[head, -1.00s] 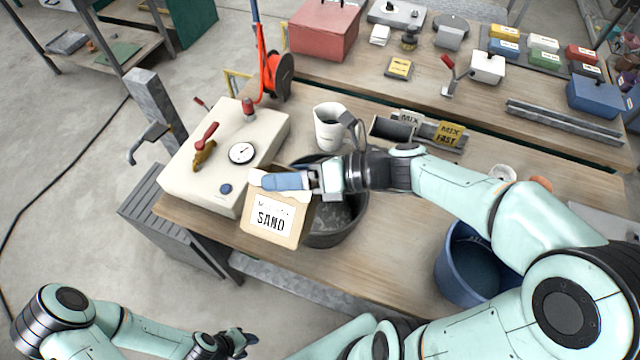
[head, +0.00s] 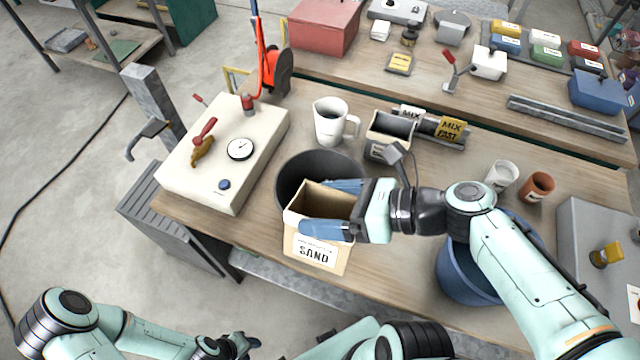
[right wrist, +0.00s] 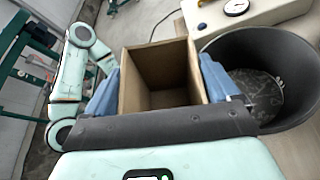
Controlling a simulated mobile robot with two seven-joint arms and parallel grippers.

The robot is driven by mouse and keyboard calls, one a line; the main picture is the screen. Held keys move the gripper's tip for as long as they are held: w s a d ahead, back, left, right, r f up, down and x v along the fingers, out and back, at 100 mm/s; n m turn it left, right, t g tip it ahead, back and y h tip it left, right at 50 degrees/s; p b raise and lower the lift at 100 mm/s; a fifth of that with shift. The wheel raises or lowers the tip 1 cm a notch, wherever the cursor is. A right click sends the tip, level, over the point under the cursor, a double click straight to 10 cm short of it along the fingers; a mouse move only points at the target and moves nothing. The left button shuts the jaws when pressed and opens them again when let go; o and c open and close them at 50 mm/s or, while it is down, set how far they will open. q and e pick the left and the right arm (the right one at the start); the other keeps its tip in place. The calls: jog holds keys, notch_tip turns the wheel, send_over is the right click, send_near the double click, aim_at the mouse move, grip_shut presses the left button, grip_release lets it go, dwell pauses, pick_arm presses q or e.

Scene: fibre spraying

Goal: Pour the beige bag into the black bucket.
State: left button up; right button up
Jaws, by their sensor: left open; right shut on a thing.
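The beige bag (head: 316,252), labelled SAND, is held upright with its open top facing up, in front of the black bucket (head: 290,170). In the right wrist view the bag (right wrist: 155,70) looks empty inside as far as I can see. My right gripper (head: 335,208) is shut on the bag, one blue finger on each side. The black bucket stands on the table and shows grey material in its bottom in the right wrist view (right wrist: 265,95). My left gripper (head: 235,343) is open and empty, low in front of the table.
A cream machine with a gauge (head: 225,150) stands left of the bucket. A white jug (head: 330,122) stands behind it. A blue bucket (head: 462,270) is at the right, partly behind my right arm. White (head: 502,174) and brown (head: 537,186) cups stand further right.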

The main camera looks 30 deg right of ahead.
aim_at(293, 209)
jog(key=shift+n+t+h, duration=0.4)
jog(key=shift+n+h, duration=0.1)
jog(key=shift+n, duration=0.3)
jog(key=a, duration=0.1)
jog(key=w+a, duration=0.1)
jog(key=a, duration=0.2)
jog(key=shift+w+r, duration=0.2)
jog(key=shift+w, duration=0.05)
pick_arm(q)
jog(key=shift+s+f+b, duration=1)
jog(key=shift+s+f, duration=0.25)
jog(key=shift+f, duration=0.2)
pick_arm(e)
jog(key=w+a+n, duration=0.1)
jog(key=w+a, duration=0.3)
jog(key=a, duration=0.1)
jog(key=shift+w+a, duration=0.2)
jog(key=shift+w, duration=0.05)
